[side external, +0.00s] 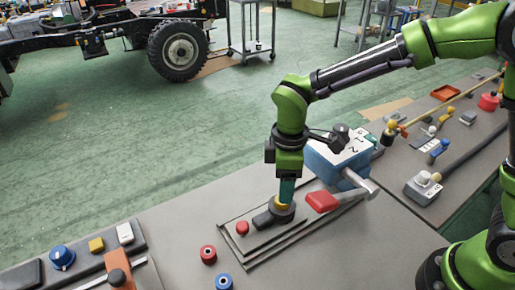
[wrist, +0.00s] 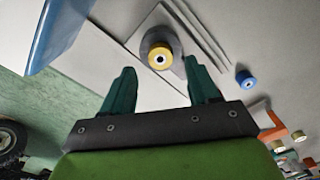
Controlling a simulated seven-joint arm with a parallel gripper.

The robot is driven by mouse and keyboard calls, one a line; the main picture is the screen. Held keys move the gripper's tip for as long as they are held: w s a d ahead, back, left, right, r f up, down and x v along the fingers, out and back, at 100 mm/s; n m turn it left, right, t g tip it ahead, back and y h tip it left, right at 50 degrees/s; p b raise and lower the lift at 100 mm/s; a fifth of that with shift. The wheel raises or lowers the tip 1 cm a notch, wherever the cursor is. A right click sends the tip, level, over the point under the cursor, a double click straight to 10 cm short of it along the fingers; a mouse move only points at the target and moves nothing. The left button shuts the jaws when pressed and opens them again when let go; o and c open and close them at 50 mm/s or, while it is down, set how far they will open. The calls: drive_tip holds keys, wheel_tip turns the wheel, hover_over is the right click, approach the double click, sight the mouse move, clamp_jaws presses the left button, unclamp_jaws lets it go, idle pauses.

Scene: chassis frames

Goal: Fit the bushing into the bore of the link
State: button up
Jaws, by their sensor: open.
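A yellow bushing (side external: 281,206) with a dark hole sits at the round end of the dark link (side external: 266,219), on a stepped grey plate. In the wrist view the yellow bushing (wrist: 160,57) faces me, with the dark link (wrist: 152,36) around and behind it. Its flange shows; I cannot tell how deep it sits in the bore. My gripper (side external: 285,199) points down just over it. In the wrist view my gripper (wrist: 160,68) is open, its green fingers apart on either side of the bushing, with visible gaps.
A red bushing (side external: 208,254) and a blue bushing (side external: 223,282) stand on the bench in front of the plate. A blue block (side external: 338,158) with a red-handled tool (side external: 321,201) stands close on the right.

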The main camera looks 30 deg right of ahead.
wheel_tip(320, 180, up, 7)
drive_tip(key=s+d+r+m+t+y, duration=0.1)
drive_tip(key=s+d+r+m+t, duration=0.2)
drive_tip(key=s+d+m, duration=0.3)
drive_tip(key=s+d+r+m+t+y, duration=0.1)
drive_tip(key=s+d+r+m+t, duration=0.2)
drive_tip(key=s+d+m, duration=0.3)
drive_tip(key=d+m+t, duration=0.1)
drive_tip(key=d+m, duration=0.2)
drive_tip(key=shift+d+r, duration=0.2)
drive_tip(key=shift+d, duration=0.05)
drive_tip(key=shift+s, duration=0.1)
